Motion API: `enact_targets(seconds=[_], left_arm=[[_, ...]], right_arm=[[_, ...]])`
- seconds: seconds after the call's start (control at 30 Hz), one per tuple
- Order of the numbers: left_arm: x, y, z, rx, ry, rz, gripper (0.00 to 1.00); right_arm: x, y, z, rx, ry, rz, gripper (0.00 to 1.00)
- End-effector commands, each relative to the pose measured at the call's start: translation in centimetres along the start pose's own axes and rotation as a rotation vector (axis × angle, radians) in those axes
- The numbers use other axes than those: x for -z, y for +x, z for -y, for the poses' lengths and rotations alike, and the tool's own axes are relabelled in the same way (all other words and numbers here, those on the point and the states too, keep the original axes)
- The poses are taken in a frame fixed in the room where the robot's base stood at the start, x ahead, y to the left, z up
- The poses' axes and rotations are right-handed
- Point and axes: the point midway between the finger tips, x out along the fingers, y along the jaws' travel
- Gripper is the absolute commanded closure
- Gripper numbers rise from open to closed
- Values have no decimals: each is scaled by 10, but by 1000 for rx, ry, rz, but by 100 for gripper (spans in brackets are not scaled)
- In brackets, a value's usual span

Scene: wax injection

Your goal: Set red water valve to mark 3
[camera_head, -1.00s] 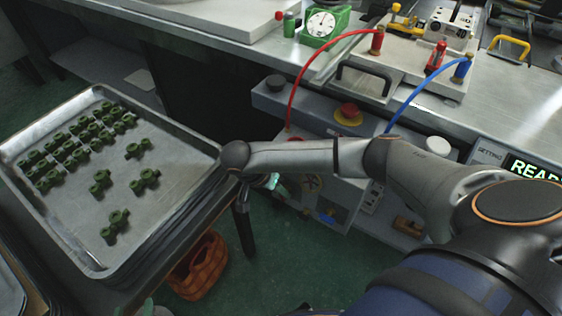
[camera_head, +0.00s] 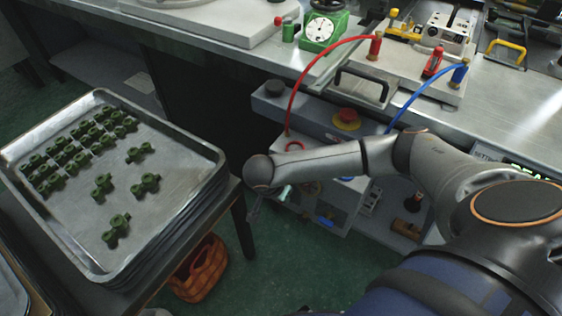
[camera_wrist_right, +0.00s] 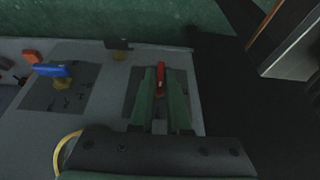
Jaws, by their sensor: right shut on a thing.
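The red water valve (camera_wrist_right: 161,74) shows in the right wrist view as a narrow red handle on a dark dial plate. My right gripper (camera_wrist_right: 160,88) has its two green fingers on either side of this handle and is shut on it. The handle points roughly away from the gripper, up in that view. The scale marks around it are mostly hidden by the fingers, and I cannot read its setting. In the head view my right gripper (camera_head: 284,192) is small beside the machine's front, and my arm hides the red valve. My left gripper is not in view.
A blue valve (camera_wrist_right: 50,70) on its own marked plate sits left of the red one. A yellow hose (camera_wrist_right: 66,148) curves close to the gripper. A metal tray (camera_head: 185,215) of green parts stands left of my arm. An orange basket (camera_head: 199,268) is below.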

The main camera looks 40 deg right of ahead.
Motion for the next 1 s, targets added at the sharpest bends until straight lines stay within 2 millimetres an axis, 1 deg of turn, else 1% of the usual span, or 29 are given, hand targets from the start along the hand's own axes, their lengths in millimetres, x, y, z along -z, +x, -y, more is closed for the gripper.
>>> enact_targets(seconds=[0.27, 0.3, 0.53, 0.73, 0.83, 0.93, 1.0], left_arm=[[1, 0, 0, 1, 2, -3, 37], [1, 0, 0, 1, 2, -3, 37], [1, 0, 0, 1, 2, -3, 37], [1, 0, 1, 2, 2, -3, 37], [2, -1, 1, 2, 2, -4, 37], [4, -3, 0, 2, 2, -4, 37], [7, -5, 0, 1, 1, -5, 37]], right_arm=[[1, 0, 0, 6, 4, -1, 100], [1, 0, 0, 6, 4, -1, 84], [0, 0, 0, 5, 3, -1, 59], [0, 0, 0, 5, 3, 0, 59], [0, -4, 0, 6, 3, 0, 59], [1, -15, 1, 8, 3, 2, 59], [1, -28, 1, 9, 2, 1, 59]])
